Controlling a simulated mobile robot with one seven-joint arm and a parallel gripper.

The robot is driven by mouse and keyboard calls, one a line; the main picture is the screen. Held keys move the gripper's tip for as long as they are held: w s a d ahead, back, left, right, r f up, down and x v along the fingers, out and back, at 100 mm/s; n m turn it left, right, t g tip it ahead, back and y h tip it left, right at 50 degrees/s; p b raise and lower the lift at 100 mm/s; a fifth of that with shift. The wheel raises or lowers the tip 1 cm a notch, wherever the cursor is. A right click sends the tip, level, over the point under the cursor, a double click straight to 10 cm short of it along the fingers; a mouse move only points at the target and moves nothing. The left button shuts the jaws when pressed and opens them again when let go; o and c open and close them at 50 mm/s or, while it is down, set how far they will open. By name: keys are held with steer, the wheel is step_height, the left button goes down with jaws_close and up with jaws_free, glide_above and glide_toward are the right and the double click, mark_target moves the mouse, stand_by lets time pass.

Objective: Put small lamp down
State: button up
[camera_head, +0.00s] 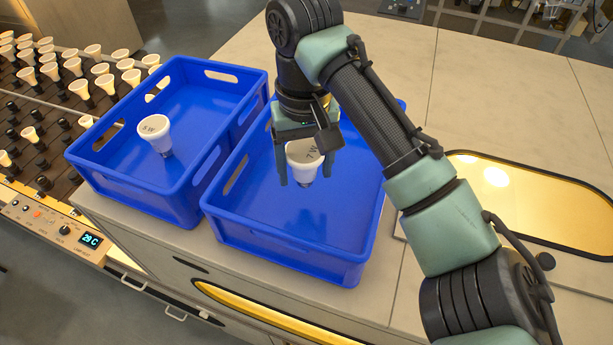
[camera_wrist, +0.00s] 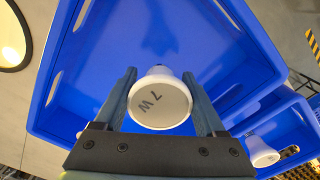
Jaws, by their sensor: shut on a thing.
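A small white lamp marked "7 W" (camera_head: 304,153) is held between the fingers of my gripper (camera_head: 303,172), face up. It is over the right blue crate (camera_head: 285,249); I cannot tell whether its base touches the crate floor. The wrist view shows the lamp (camera_wrist: 160,98) between the two fingers of my gripper (camera_wrist: 163,92), with the crate floor behind it. A second white lamp marked "5 W" (camera_head: 154,133) stands in the left blue crate (camera_head: 150,201), and it shows at the right edge of the wrist view (camera_wrist: 262,150).
A rack with rows of white lamps (camera_head: 79,88) and dark sockets is at the left, with a control panel (camera_head: 62,229) reading about 29 C. The crates stand side by side on a pale counter (camera_head: 395,75). A yellow-lit oval panel (camera_head: 535,205) lies right.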

mark_target(306, 150)
steer(key=shift+w+f+p, duration=0.15)
steer(key=shift+f+p, duration=0.35)
steer(key=shift+f, duration=1.6)
steer(key=shift+f, duration=0.1)
steer(key=o, duration=1.3)
steer(key=shift+o, duration=0.2)
step_height(306, 150, up, 11)
steer(key=shift+f+b, duration=0.2)
steer(key=shift+b, duration=0.65)
steer(key=shift+r, duration=0.85)
